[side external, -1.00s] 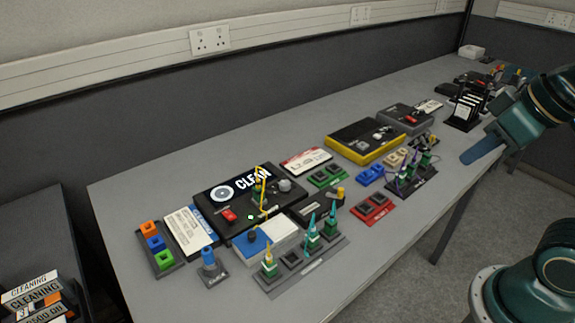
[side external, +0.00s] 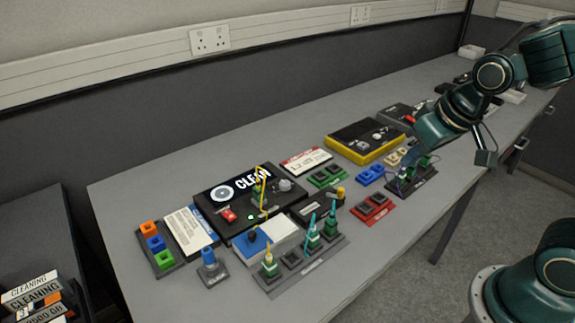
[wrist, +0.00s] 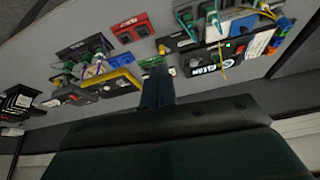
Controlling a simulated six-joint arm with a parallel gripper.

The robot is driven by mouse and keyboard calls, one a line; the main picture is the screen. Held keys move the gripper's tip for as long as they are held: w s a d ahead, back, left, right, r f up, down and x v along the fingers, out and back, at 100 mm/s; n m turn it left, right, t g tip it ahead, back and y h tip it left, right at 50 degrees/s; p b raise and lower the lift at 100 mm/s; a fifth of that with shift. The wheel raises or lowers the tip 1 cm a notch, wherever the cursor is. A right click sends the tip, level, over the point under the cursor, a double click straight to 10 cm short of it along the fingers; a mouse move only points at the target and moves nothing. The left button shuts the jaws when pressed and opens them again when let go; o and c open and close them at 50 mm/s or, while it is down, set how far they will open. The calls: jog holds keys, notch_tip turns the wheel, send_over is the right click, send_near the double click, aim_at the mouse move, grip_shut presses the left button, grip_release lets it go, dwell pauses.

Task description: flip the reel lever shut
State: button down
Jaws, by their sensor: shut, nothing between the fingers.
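A black unit marked CLEAN (side external: 225,200), with a white disc, lies on the bench left of centre in the side view. A small red lever (side external: 229,215) sits on its front part; its exact angle is too small to read. A yellow cable (side external: 260,188) rises beside it. In the wrist view the unit (wrist: 205,62) appears beyond my fingers, turned and partly cropped by distance. My gripper (wrist: 157,85) is shut and empty, its blue fingers together. It is above the bench, well away from the unit, on the right in the side view.
A yellow-edged black unit (side external: 366,141), a red connector block (side external: 372,208) and a stand of green plugs with purple cables (side external: 412,178) lie between my arm and the CLEAN unit. A teal-plug rack (side external: 300,262) stands in front. The bench's front right is bare.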

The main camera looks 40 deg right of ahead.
jog(key=w+f+m, duration=0.1)
jog(key=w+f, duration=0.5)
jog(key=f, duration=0.5)
jog(key=shift+w+d+g, duration=0.15)
jog(key=shift+w+g, duration=0.15)
jog(key=shift+f, duration=0.15)
jog(key=shift+x, duration=4.6)
jog(key=shift+w+d+f, duration=0.2)
jog(key=shift+w+f, duration=0.05)
jog(key=shift+f, duration=0.05)
jog(key=shift+w+d, duration=0.15)
jog(key=shift+w, duration=0.75)
jog(key=shift+w+d, duration=0.2)
jog(key=shift+w, duration=0.75)
jog(key=shift+w+d+n, duration=0.15)
jog(key=shift+d+n, duration=0.45)
jog(key=shift+n, duration=0.6)
